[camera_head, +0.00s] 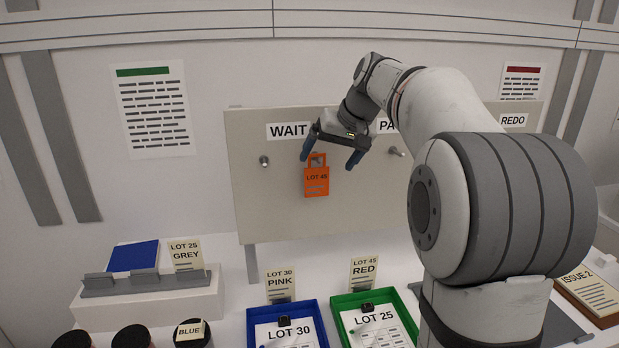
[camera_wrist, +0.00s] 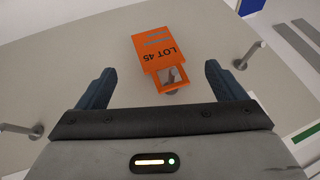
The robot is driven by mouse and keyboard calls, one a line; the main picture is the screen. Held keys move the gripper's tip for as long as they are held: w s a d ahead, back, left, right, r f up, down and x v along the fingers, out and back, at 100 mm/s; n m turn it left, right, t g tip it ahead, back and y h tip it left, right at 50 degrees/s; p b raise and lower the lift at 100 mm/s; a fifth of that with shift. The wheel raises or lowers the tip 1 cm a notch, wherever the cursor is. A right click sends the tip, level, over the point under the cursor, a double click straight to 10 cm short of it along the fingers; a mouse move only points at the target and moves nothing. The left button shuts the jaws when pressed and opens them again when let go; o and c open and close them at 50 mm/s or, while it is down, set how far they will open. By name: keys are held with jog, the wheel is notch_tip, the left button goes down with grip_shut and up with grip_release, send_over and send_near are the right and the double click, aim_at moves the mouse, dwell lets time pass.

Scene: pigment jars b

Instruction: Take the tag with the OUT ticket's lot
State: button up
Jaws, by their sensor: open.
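An orange tag (camera_head: 316,182) reading LOT 45 hangs by its loop on a peg of the pale board (camera_head: 260,205). It shows upside down in the wrist view (camera_wrist: 160,50), with the peg through its square opening. My gripper (camera_head: 332,162) is open in front of the board, with its two blue fingers around the top of the tag. In the wrist view my gripper (camera_wrist: 153,85) has one finger on each side of the tag's loop, apart from it. The board bears a WAIT label (camera_head: 287,131) and another label, partly hidden by my arm. No OUT ticket is readable.
A blue tray (camera_head: 253,334) holds a LOT 30 sheet and a green tray (camera_head: 407,306) a LOT 25 sheet. Cards behind them read LOT 30 PINK (camera_head: 280,282) and LOT 45 RED (camera_head: 364,271). Empty pegs (camera_head: 264,161) (camera_head: 397,152) stick out on both sides of the tag.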

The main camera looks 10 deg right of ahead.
aim_at(318, 178)
jog(key=p+x, duration=0.1)
jog(key=x, duration=0.6)
jog(key=shift+w+d+f+p, duration=0.1)
jog(key=shift+d+p, duration=0.05)
jog(key=shift+p, duration=0.15)
jog(key=shift+c, duration=0.2)
jog(key=c, duration=1.2)
